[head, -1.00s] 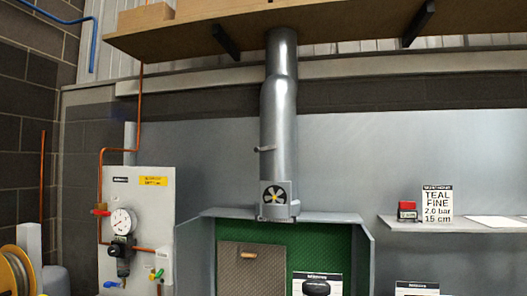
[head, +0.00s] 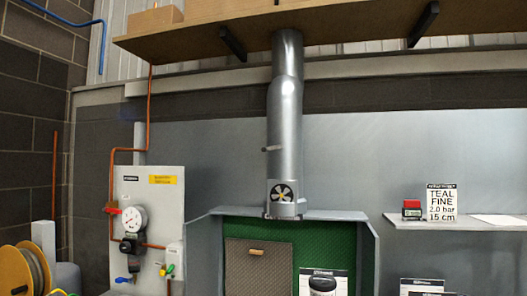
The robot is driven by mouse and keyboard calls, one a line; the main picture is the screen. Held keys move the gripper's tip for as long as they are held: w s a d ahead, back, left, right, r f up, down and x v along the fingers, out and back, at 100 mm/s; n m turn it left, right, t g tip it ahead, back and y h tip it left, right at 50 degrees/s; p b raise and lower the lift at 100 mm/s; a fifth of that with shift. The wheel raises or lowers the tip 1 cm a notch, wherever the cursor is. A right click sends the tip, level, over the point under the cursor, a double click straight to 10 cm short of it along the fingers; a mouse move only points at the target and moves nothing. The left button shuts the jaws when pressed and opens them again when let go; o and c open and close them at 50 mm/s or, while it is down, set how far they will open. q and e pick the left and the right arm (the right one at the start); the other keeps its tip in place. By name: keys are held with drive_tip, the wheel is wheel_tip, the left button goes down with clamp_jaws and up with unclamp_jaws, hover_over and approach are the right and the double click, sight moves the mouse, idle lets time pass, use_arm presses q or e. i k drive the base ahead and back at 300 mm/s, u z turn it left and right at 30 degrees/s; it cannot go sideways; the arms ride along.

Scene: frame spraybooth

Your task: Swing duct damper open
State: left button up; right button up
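A silver vertical duct (head: 285,110) runs from the wooden shelf down to the top of the spray booth. A small damper lever (head: 272,149) sticks out to the left from the duct's lower half and looks about level. A fan housing with a yellow-bladed fan (head: 284,193) sits at the duct's foot. Neither of my grippers shows in the head view.
The booth (head: 335,214) has a green interior with a brown panel (head: 258,272) inside. A grey board with a pressure gauge (head: 133,217) and copper pipe stands at left. A shelf (head: 460,224) at right holds a red-and-black stamp (head: 411,209) and a sign. A hose reel (head: 22,270) is at lower left.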

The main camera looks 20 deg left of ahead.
sight(264, 149)
drive_tip(key=u, duration=0.05)
drive_tip(key=k, duration=0.35)
drive_tip(key=z, duration=0.4)
drive_tip(key=i, duration=0.7)
drive_tip(key=u, duration=0.5)
drive_tip(key=i, duration=0.55)
drive_tip(key=u, duration=0.45)
